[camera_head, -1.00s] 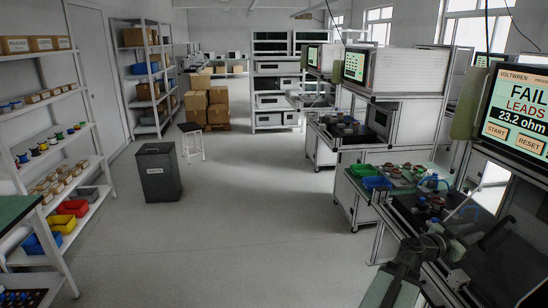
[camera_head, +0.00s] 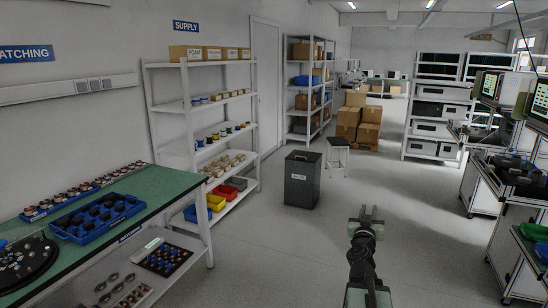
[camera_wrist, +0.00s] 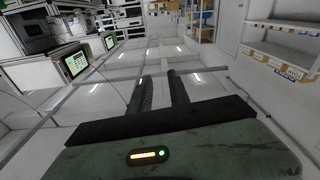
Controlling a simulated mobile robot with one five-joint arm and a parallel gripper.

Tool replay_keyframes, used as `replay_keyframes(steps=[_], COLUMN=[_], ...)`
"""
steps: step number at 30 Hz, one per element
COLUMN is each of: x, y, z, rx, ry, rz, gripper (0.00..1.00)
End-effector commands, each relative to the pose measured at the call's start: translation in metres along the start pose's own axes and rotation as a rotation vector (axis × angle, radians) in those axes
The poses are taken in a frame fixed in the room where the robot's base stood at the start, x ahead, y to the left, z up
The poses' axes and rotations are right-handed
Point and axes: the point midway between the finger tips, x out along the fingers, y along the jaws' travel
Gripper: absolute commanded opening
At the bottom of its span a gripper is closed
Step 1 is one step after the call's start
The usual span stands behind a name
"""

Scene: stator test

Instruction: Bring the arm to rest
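My gripper (camera_head: 367,214) is at the lower right of the head view, held out over bare floor with no object near it. In the wrist view my gripper (camera_wrist: 160,82) shows two dark fingers with a gap between them. Nothing sits in that gap. The arm reaches forward from the bottom edge of the head view and touches nothing there.
A green-topped bench (camera_head: 150,192) with a blue tray (camera_head: 99,218) stands at left. A supply shelf (camera_head: 203,118) is behind it. A grey bin (camera_head: 302,180) and a stool (camera_head: 338,146) stand ahead. Test benches line the right. The floor between is clear.

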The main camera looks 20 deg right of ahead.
Motion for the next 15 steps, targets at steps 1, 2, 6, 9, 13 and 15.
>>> replay_keyframes(steps=[1,2,6,9,13,15], x=[-0.007,-0.012,-0.050,-0.091,-0.163,-0.208], y=[-0.046,-0.073,-0.191,-0.269,-0.357,-0.393], z=[-0.004,-0.005,-0.005,0.002,0.025,0.044], rx=[-0.009,-0.015,-0.046,-0.079,-0.144,-0.195], ry=[-0.001,-0.004,-0.039,-0.090,-0.209,-0.311], rz=[-0.094,-0.150,-0.417,-0.610,-0.858,-0.984], gripper=[0.22,0.22,0.22,0.22,0.22,0.22])
